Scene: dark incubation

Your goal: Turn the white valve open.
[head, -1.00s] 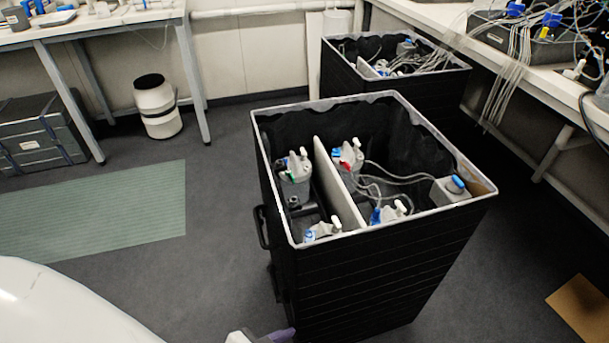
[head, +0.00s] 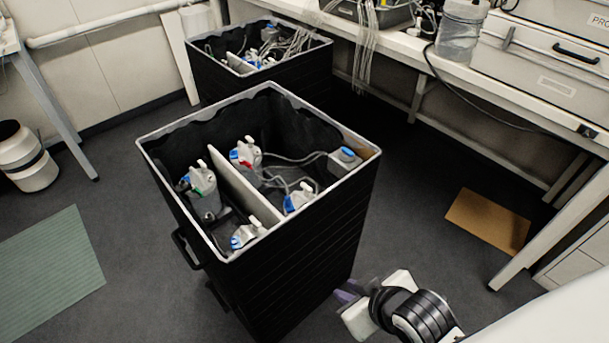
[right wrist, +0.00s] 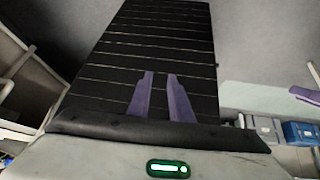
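Several grey vessels stand in the near black bin (head: 300,235), each with a small white valve-like top. One vessel (head: 204,195) with blue and green parts is at the left, one (head: 246,158) with blue and red parts is behind the divider. Two lower ones, a front left vessel (head: 245,237) and a front right vessel (head: 300,198), are partly hidden. I cannot tell which bears the task's valve. My right gripper (head: 344,296) is outside the bin, low at its right front. In the right wrist view its purple fingers (right wrist: 160,76) are apart and empty, facing the bin's ribbed side. My left gripper is not in view.
A white divider (head: 240,183) splits the bin, and tubes run to a grey box (head: 344,161). A second black bin (head: 300,85) stands behind. A bench (head: 470,85) runs along the right.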

